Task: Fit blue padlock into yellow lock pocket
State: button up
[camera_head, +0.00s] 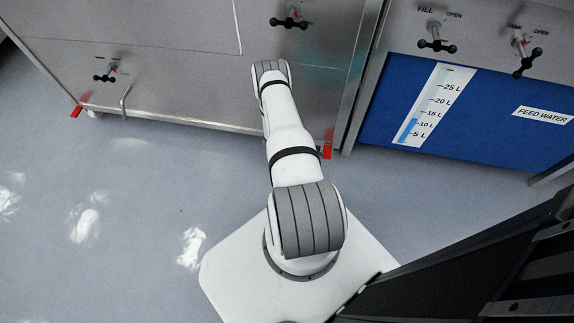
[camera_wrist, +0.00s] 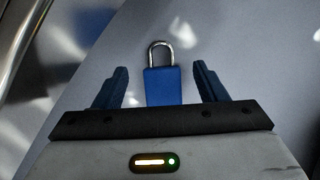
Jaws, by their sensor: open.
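The blue padlock (camera_wrist: 162,86), with a silver shackle, shows in the wrist view between the two dark fingers of my gripper (camera_wrist: 161,84). Its shackle points to the top of the picture. The fingers are open, with a visible gap on each side of the padlock. I cannot tell how far the padlock is from the fingers in depth. The yellow lock pocket is not in either view. In the head view my gripper and the padlock are hidden behind my arm.
A metal cabinet (camera_head: 180,80) with black-handled valves spans the back left in the head view. A blue feed water panel (camera_head: 470,125) with a litre scale (camera_head: 430,105) stands at the right. The grey floor (camera_head: 120,220) at the left is clear.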

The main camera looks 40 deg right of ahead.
jog(key=shift+x, duration=0.85)
jog(key=shift+c, duration=0.2)
jog(key=c, duration=1.2)
jog(key=shift+o, duration=0.2)
